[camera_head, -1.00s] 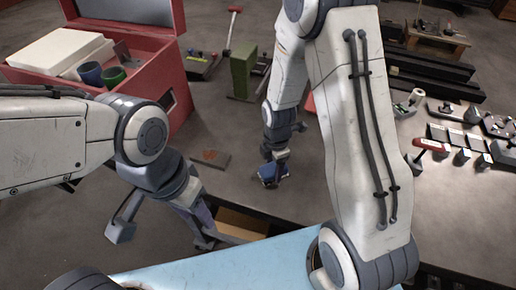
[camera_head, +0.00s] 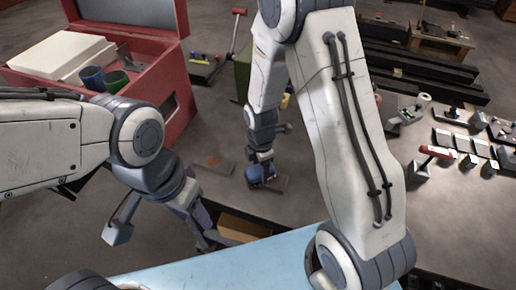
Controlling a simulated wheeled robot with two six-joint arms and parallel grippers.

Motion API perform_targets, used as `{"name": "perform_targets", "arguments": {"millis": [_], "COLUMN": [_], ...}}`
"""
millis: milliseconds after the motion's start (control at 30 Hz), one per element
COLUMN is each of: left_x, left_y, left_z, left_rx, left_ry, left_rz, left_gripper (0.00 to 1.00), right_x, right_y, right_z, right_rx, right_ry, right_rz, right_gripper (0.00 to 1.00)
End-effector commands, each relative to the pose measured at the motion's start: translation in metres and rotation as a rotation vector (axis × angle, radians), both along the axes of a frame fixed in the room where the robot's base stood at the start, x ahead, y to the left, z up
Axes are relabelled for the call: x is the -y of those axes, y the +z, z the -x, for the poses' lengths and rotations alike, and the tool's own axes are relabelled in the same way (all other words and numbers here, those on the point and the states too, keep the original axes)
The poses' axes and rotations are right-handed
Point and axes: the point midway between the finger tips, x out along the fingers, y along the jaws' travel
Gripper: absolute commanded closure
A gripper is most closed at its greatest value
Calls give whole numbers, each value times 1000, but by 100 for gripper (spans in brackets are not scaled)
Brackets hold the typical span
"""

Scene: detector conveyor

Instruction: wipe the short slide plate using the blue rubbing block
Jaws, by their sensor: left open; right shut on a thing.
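My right gripper (camera_head: 260,165) points down over the grey work surface and is shut on the blue rubbing block (camera_head: 262,174), partly hidden by the fingers. The block is at a dark flat plate (camera_head: 277,184), which shows on both sides below it; whether they touch is hard to tell. A second flat plate (camera_head: 214,162) with a reddish-brown patch lies to the left, clear of the gripper. I cannot tell for certain which plate is the short slide plate. My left gripper (camera_head: 162,235) is open and empty at the lower left, near the surface's front edge.
A red case (camera_head: 170,75) with white blocks and blue and green cups stands at the back left. Metal parts and a red-handled tool (camera_head: 432,153) crowd the right. A light blue panel (camera_head: 220,262) is in front.

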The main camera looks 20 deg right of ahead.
Motion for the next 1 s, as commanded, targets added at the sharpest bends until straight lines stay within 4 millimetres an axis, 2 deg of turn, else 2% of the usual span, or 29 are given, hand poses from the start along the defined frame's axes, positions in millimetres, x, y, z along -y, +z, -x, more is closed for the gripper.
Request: {"name": "perform_targets", "arguments": {"millis": [100,700,1000], "left_x": [0,0,0], "left_y": [15,61,65], "left_z": [0,0,0], "left_rx": [0,1,1], "left_ry": [-1,-9,-10], "left_rz": [0,0,0], "left_gripper": [50,50,50], "right_x": [0,-7,-9], "right_y": [26,77,82], "right_z": [-1,-2,-2], "right_rx": [7,2,2], "right_ry": [1,11,15], "right_rz": [-1,0,0], "right_gripper": [90,90,90]}}
